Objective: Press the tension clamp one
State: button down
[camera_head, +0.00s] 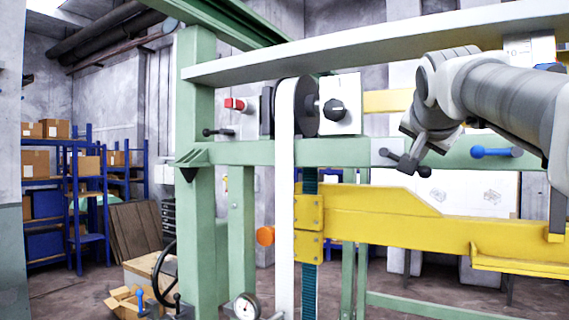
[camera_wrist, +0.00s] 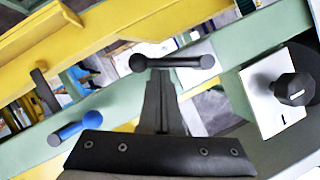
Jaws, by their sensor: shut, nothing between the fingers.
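A dark grey lever handle (camera_head: 387,154) with rounded ends sits on the green crossbeam; it may be a tension clamp, but I see no label. In the wrist view the dark handle (camera_wrist: 187,62) lies right across the tip of my gripper (camera_wrist: 163,80). My gripper (camera_head: 412,158) is shut and empty at this handle; I cannot tell if it touches. A blue handle (camera_head: 497,152) is farther right on the same beam; it shows at left in the wrist view (camera_wrist: 78,127). Another dark handle (camera_head: 219,132) is at the left post.
A black knob on a white plate (camera_head: 345,118) stands left of my gripper. A white upper bar (camera_head: 300,63) runs above, and a yellow beam (camera_head: 400,225) below. A white band (camera_head: 284,220) hangs at the left. A handwheel (camera_head: 163,275) and gauge (camera_head: 246,307) are low left.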

notch_tip(320, 180, down, 6)
jog(key=w+a+m+t+y+b, duration=0.2)
jog(key=m+t+b, duration=0.3)
jog(key=m+b, duration=0.4)
jog(key=shift+a+r+b, duration=0.2)
jog(key=shift+a+b, duration=0.25)
jog(key=shift+b, duration=1.3)
